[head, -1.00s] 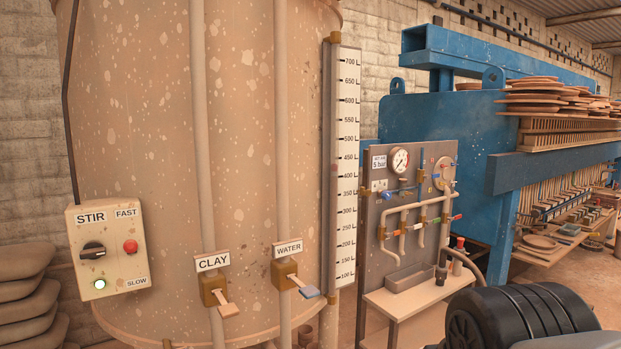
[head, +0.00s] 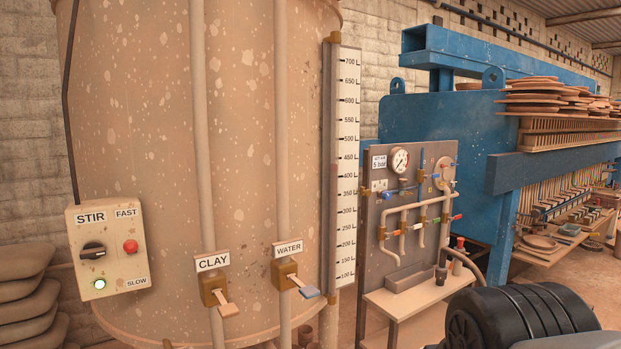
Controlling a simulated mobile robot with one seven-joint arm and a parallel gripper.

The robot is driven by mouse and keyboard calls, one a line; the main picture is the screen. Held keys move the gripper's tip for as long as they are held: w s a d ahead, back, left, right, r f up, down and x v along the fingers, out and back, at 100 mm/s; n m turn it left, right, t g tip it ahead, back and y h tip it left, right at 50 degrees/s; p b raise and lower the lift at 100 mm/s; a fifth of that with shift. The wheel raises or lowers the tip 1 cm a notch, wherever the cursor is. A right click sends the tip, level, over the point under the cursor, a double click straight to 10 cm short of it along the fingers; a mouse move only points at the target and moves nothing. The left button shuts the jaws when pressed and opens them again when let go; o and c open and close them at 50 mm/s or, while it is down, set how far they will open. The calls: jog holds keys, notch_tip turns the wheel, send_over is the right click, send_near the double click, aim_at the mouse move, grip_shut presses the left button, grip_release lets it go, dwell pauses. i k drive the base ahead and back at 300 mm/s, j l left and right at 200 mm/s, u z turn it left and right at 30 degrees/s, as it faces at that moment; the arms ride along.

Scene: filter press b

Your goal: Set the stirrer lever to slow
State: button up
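The STIR control box (head: 107,248) is a cream panel on the left front of the big clay-spattered tank (head: 250,120). Its black stirrer lever (head: 93,252) is a rotary knob lying roughly level, its pointer end toward the right. The label FAST (head: 126,212) is at the upper right of the box and SLOW (head: 136,282) at the lower right. A red button (head: 130,247) sits right of the lever.
Levers marked CLAY (head: 226,304) and WATER (head: 302,290) stick out from pipes right of the box. A litre scale (head: 346,165) stands at the tank's right edge. A gauge panel (head: 405,215) and blue press (head: 440,130) stand farther right. Stacked sacks (head: 25,290) lie left.

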aim_at(130, 246)
jog(key=u, duration=1.3)
jog(key=i+j+u, duration=0.15)
jog(key=j, duration=0.25)
jog(key=j+u, duration=0.1)
jog(key=j, duration=0.3)
jog(key=l, duration=0.15)
